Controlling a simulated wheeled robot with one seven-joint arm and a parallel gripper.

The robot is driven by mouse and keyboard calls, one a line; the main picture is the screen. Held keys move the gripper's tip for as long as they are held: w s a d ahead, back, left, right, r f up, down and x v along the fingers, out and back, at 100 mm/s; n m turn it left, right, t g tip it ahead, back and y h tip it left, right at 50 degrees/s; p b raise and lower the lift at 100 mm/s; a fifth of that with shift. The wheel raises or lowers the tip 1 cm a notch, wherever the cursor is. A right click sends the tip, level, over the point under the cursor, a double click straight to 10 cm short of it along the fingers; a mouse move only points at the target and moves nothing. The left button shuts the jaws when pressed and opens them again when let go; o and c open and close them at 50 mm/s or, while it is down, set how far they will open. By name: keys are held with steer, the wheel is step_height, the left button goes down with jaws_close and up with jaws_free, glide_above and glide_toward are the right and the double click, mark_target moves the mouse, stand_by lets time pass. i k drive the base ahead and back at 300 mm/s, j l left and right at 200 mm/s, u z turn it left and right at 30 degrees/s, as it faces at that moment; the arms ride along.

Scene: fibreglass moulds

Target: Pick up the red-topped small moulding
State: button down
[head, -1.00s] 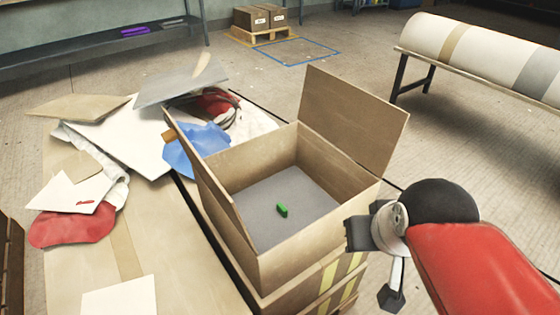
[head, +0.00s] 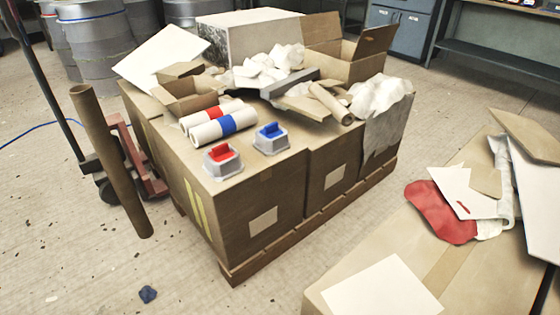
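The red-topped small moulding (head: 222,162) is a grey, tapered piece with a red block on top. It sits upright near the front left corner of a large cardboard box (head: 240,207). A similar grey moulding with a blue top (head: 271,138) stands to its right, a small gap apart. My gripper is not in the present head view, so its state does not show.
Two white rolls, one with a red band (head: 217,113) and one with a blue band (head: 228,124), lie behind the mouldings. A small open carton (head: 188,96) and crumpled white material (head: 268,68) lie further back. A brown tube (head: 110,165) leans at left.

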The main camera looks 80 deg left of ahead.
mark_target(222, 162)
steer(key=u, duration=3.3)
